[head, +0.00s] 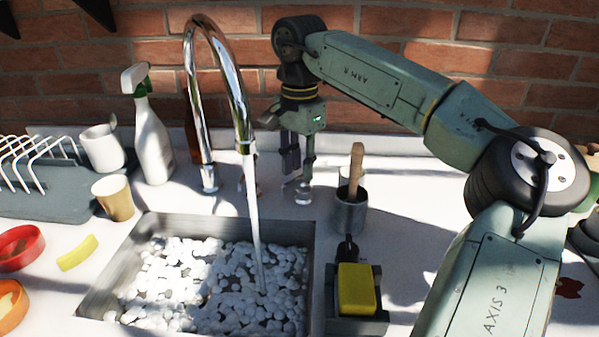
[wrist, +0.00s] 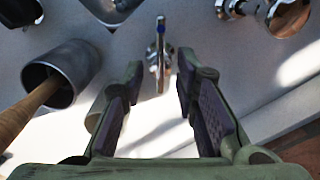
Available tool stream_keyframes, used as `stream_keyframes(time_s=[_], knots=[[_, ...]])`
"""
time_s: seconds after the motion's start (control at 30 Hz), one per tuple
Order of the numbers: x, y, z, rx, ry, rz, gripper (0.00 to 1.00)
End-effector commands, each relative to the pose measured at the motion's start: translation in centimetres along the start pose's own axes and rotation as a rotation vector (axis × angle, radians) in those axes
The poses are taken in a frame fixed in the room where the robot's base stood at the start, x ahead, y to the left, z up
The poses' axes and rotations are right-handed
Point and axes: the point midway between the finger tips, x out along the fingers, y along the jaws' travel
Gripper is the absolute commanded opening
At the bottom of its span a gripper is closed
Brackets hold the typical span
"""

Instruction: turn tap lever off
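The chrome gooseneck tap (head: 200,110) stands behind the sink, and a stream of water (head: 254,220) runs from its spout. The tap's lever is a small chrome fitting (head: 303,194) on the counter right of the spout. In the wrist view the lever (wrist: 160,52) shows as a thin upright bar with a blue mark. My gripper (head: 299,177) points down just above the lever. In the wrist view my gripper (wrist: 159,78) is open, its dark-padded fingers apart on either side of the lever's line. No contact with the lever is visible.
The sink (head: 146,240) is full of white foam. A metal cup (head: 349,215) with a wooden handle stands close right of my gripper. A yellow sponge (head: 356,289) sits in a holder in front. A spray bottle (head: 152,140) stands left; the brick wall is behind.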

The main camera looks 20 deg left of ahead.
Motion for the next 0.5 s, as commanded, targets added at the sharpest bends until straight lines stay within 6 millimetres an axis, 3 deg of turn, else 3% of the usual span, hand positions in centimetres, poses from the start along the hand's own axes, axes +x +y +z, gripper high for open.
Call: stream_keyframes(time_s=[0.2, 0.5], knots=[[2.3, 0.0, 0.0, 0.001, 0.0, 0.001, 0.28], [2.8, 0.0, 0.0, 0.001, 0.0, 0.0, 0.28]])
